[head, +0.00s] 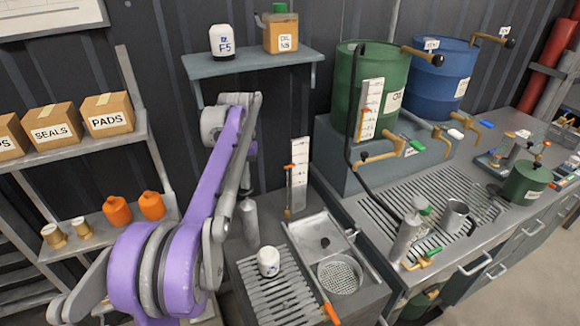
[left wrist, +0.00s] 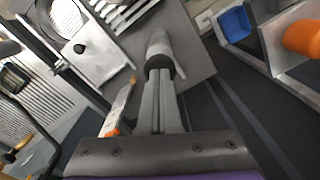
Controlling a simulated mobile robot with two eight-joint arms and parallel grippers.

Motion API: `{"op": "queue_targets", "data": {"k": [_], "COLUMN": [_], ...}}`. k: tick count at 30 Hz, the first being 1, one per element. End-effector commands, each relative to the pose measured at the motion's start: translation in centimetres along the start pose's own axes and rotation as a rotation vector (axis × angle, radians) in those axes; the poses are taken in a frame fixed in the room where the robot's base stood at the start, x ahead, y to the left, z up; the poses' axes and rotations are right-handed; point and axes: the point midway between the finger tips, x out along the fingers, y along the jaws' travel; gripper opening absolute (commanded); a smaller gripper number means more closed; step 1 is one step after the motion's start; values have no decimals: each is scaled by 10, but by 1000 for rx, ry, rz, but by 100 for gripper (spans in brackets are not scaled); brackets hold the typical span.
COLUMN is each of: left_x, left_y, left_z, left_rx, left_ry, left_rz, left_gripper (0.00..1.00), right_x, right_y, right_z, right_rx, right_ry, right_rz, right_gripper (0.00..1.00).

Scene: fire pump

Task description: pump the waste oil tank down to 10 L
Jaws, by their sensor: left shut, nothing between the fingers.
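No label reading waste oil is legible. A low grey unit with a slatted drain top (head: 268,285) stands at centre. A white level scale (head: 299,175) with an orange marker stands at its back; a pale strip with an orange end (left wrist: 118,108) shows in the left wrist view. My left gripper (head: 246,188) points down at the unit's left side, partly hidden by my purple arm. Its fingers are shut and empty in the left wrist view (left wrist: 160,82). A grey cylinder (head: 249,225) stands below it; a grey tapered shape (left wrist: 160,48) shows beyond the fingertips. My right gripper is out of view.
An orange-tipped lever (head: 331,313), a strainer (head: 340,275) and a white filter (head: 268,261) are on the unit. Shelves with boxes (head: 55,133) are at left.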

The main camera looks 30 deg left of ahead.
Motion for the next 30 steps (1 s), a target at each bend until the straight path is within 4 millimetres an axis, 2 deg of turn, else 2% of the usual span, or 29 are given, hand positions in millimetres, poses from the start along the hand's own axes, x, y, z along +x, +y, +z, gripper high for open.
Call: {"op": "queue_targets", "data": {"k": [30], "left_x": [42], "left_y": [0], "left_z": [0], "left_rx": [1], "left_ry": [-2], "left_rz": [0], "left_gripper": [0], "right_x": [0], "right_y": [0], "right_z": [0], "right_rx": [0], "right_ry": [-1], "right_rz": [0], "right_gripper": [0]}}
